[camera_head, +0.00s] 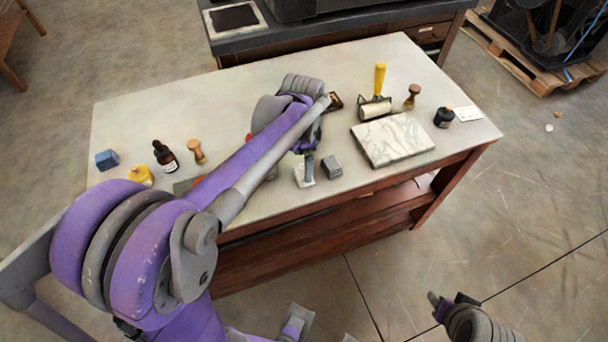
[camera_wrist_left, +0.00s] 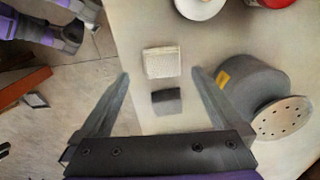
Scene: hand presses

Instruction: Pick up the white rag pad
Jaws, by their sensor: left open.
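The white rag pad (camera_head: 300,175) lies flat near the table's front edge, partly covered by a grey finger of my left gripper (camera_head: 309,168). The left wrist view shows the pad (camera_wrist_left: 162,62) whole, between the fingertips of my open left gripper (camera_wrist_left: 160,75). Nothing is held. I cannot tell how high the fingertips are above the table. A dark grey block (camera_wrist_left: 167,102) lies beside the pad, and shows to its right in the head view (camera_head: 331,166). My right gripper (camera_head: 450,299) is off the table at lower right; its opening is unclear.
A grey round tool (camera_wrist_left: 250,84) with a perforated disc (camera_wrist_left: 284,118) stands close to the right finger. A marbled slab (camera_head: 392,139), a yellow-handled roller (camera_head: 376,106) and a black jar (camera_head: 444,117) are at right. A dark bottle (camera_head: 165,156) and blue block (camera_head: 107,159) are at left.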

